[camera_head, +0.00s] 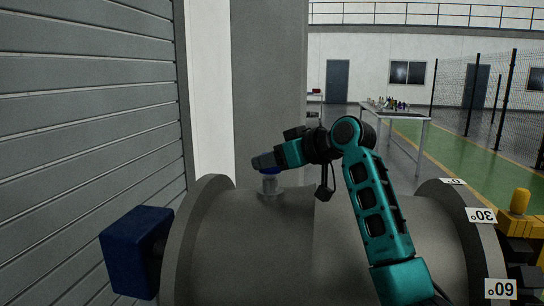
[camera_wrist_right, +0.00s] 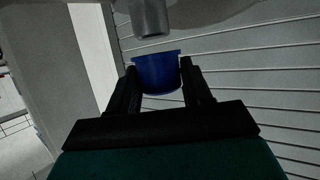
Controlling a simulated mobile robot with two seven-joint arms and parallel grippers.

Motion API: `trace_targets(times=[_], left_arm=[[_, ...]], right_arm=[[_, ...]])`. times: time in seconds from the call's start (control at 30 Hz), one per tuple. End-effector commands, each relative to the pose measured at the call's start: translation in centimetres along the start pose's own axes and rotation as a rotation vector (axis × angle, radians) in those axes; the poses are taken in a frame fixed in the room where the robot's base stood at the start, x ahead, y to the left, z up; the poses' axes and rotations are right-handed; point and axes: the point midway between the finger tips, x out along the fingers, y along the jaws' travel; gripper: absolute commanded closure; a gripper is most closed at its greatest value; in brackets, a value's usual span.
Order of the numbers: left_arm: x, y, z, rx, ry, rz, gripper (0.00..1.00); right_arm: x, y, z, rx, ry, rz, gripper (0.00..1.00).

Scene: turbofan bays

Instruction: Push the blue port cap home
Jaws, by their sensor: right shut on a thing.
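The blue port cap (camera_wrist_right: 158,74) sits between the two fingers of my right gripper (camera_wrist_right: 160,88) in the right wrist view. In the head view the cap (camera_head: 269,171) shows only as a small blue strip under the fingers of my right gripper (camera_head: 264,162). The grey metal port (camera_head: 270,184) stands up from the top of the large grey engine casing (camera_head: 290,235). The cap is at the port's top end; how far it is seated is hidden. In the wrist view the port (camera_wrist_right: 149,18) lies just beyond the cap. My left gripper is not in view.
A blue box-shaped part (camera_head: 137,250) sticks out at the casing's left end. The right flange carries angle labels (camera_head: 482,215), with a yellow part (camera_head: 520,201) beside it. A grey slatted wall (camera_head: 90,120) stands close on the left. A table (camera_head: 395,112) with small items stands far back.

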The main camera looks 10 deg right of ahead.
Motion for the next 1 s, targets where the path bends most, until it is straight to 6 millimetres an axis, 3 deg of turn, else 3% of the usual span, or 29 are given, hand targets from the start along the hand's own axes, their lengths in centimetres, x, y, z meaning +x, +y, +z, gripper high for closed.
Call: trace_targets(times=[1.0], left_arm=[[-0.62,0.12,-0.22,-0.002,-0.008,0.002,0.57]], right_arm=[[-0.02,0.01,0.01,0.000,-0.001,0.000,0.80]])
